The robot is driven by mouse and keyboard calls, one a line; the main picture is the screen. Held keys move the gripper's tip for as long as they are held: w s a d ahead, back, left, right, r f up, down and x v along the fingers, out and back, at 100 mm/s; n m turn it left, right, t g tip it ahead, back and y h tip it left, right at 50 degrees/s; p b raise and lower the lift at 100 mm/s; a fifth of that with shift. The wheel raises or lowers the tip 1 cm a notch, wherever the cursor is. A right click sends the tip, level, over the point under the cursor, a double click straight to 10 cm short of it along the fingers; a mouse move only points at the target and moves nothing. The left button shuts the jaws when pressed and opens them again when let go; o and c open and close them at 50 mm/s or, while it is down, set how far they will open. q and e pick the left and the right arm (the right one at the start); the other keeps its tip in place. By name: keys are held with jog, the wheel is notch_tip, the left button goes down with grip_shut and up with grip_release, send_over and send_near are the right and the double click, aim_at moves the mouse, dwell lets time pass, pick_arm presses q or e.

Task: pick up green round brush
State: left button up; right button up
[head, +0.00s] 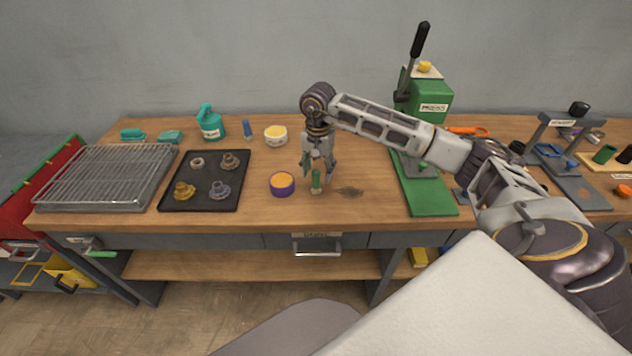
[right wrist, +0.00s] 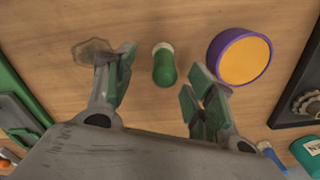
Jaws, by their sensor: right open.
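The green round brush (head: 316,181) stands on the wooden bench, with a green handle and a pale end at the bench. It also shows in the right wrist view (right wrist: 164,66), between and a little beyond my fingertips. My right gripper (head: 318,168) points down just above and behind the brush, open and empty. In the right wrist view its two green-padded fingers (right wrist: 160,80) are spread on either side of the brush, with gaps to both. My left gripper is in neither view.
A purple tub with orange contents (head: 282,184) stands close left of the brush. A dark tray (head: 170,200) with several metal parts and a wire rack (head: 105,178) lie farther left. A green press (head: 425,190) stands right. A dark stain (head: 349,191) marks the bench beside the brush.

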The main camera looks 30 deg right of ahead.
aim_at(316, 183)
jog(key=shift+f, duration=0.45)
jog(key=shift+a+f, duration=0.1)
jog(key=shift+f, duration=0.25)
notch_tip(316, 183, down, 4)
jog(key=shift+w+a+r+p, duration=0.15)
jog(key=shift+r+p, duration=0.05)
jog(key=shift+p, duration=0.3)
jog(key=shift+f, duration=0.4)
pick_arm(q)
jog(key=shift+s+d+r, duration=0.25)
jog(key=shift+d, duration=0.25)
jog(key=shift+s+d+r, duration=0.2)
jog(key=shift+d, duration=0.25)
pick_arm(e)
jog(key=c, duration=1.2)
